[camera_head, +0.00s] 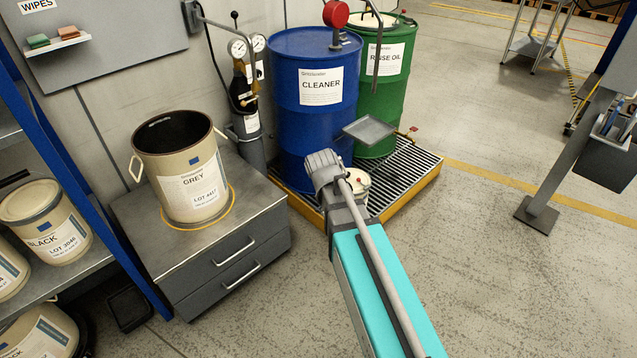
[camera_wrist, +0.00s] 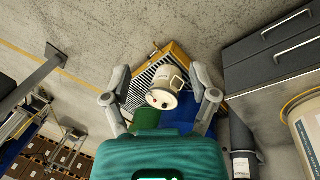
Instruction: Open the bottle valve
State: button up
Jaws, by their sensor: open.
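The gas bottle (camera_head: 248,140) is a slim dark grey cylinder against the wall, left of the blue drum in the head view. Two round gauges (camera_head: 247,46) and brass fittings (camera_head: 250,98) sit at its top. The valve itself is too small to make out clearly. A small cream can shows beyond the fingers.
The blue CLEANER drum (camera_head: 312,110) and green RINSE OIL drum (camera_head: 385,95) stand on a yellow-edged grated pallet (camera_head: 415,175). A GREY bucket (camera_head: 188,170) stands on a drawer cabinet (camera_head: 225,262). Open floor lies to the right.

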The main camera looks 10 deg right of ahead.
jog(key=s+n+y, duration=0.1)
jog(key=s+y, duration=0.1)
jog(key=s, duration=0.4)
jog(key=shift+s+d+f+n+y, duration=0.25)
jog(key=shift+s+n+y, duration=0.05)
jog(key=shift+n+y, duration=0.1)
jog(key=shift+c, duration=0.3)
